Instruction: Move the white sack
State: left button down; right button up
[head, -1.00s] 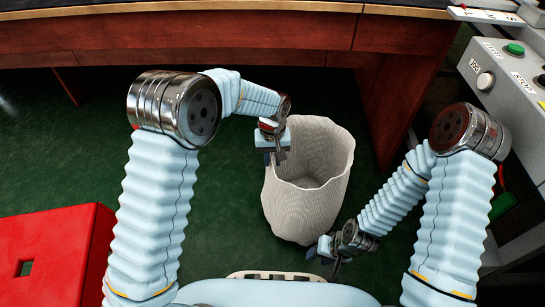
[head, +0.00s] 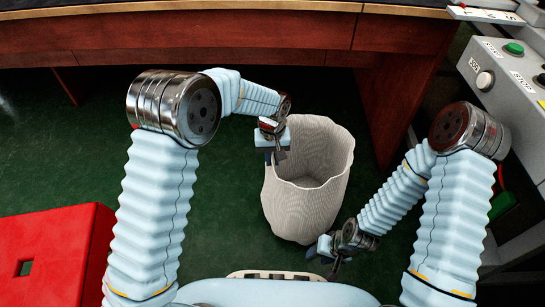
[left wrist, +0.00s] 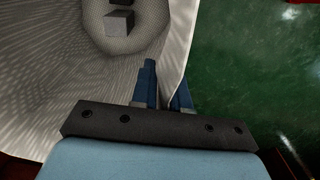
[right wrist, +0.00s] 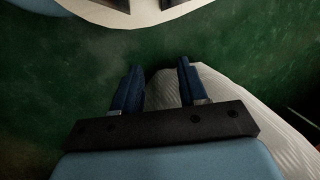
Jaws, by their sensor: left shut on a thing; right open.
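The white sack (head: 308,205) stands open-topped and upright on the green floor in the head view. My left gripper (head: 277,156) is shut on the sack's rim at its left side; in the left wrist view its fingers (left wrist: 165,90) have the sack wall between them. Grey and dark blocks (left wrist: 119,22) lie inside the sack. My right gripper (head: 325,256) is low beside the sack's front right. In the right wrist view its fingers (right wrist: 160,88) are apart, with the sack's side (right wrist: 235,90) close by and partly behind them.
A wooden desk (head: 200,38) runs across the back, and its side panel stands right of the sack. A red box (head: 50,250) is at the lower left. A grey control panel (head: 505,75) with buttons is at the right. Green floor is clear left of the sack.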

pick_arm(q)
jog(key=shift+w+a, duration=0.15)
jog(key=shift+a, duration=0.05)
dwell(0.5)
jog(key=shift+w+a, duration=0.25)
jog(key=shift+a, duration=0.35)
jog(key=shift+w+a, duration=0.25)
jog(key=shift+a, duration=0.4)
jog(key=shift+w+a, duration=0.25)
jog(key=shift+a, duration=0.35)
pick_arm(e)
jog(key=shift+w+a+r, duration=0.1)
jog(key=shift+w+a, duration=0.3)
jog(key=shift+a, duration=0.05)
pick_arm(q)
jog(key=c, duration=1.1)
grip_release()
jog(key=shift+o, duration=0.2)
jog(key=shift+d, duration=0.1)
jog(key=shift+r, duration=0.15)
notch_tip(320, 180, up, 14)
jog(key=p, duration=0.2)
jog(key=shift+f+p, duration=0.2)
jog(key=shift+p, duration=0.1)
pick_arm(e)
jog(key=shift+a+v, duration=0.25)
jog(key=shift+v, duration=0.9)
jog(key=shift+w, duration=0.1)
